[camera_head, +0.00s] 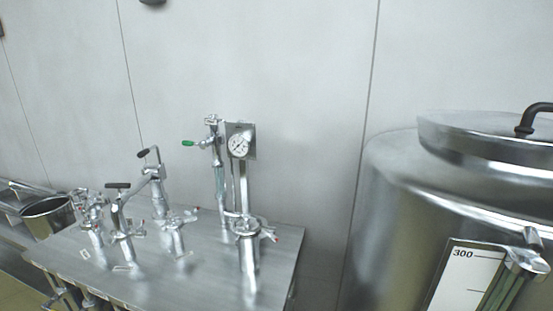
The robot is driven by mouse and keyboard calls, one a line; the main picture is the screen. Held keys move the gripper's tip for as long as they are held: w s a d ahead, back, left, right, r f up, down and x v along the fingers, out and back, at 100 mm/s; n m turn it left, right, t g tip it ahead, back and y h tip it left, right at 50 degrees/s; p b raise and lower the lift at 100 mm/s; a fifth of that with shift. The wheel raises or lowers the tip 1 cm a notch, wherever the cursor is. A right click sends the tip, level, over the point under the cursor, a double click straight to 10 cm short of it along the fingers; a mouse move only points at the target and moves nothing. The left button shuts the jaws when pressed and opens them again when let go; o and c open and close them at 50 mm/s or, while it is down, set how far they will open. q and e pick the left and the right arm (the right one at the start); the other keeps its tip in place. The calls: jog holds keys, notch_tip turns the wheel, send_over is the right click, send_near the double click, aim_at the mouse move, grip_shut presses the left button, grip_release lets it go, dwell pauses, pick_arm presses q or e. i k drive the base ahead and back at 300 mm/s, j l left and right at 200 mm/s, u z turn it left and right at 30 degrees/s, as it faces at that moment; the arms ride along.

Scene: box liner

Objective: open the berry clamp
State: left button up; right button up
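Several steel pipe fittings with clamps stand on a steel table (205,290). I cannot tell which one is the berry clamp. One fitting with a clamp around its upper part (247,230) stands at the right, below a round pressure gauge (239,145). A taller pipe beside it carries a valve with a green handle (188,143). Left of these, a fitting with a clamp (172,220) and a fitting with a black-gripped handle (118,186) stand upright. Another fitting (92,215) is at the far left. Neither of my grippers is in view.
A large steel tank (390,215) with a lid (490,135) and a scale marked 300 (463,275) fills the right side. A steel pot (47,216) is at the left. A pale panelled wall (250,60) stands behind. The table's front right is bare.

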aim_at(116, 237)
jog(key=k+j+u, duration=0.1)
jog(key=j+u, duration=0.25)
jog(key=k+j+u, duration=0.1)
jog(key=u, duration=0.3)
jog(key=j, duration=0.05)
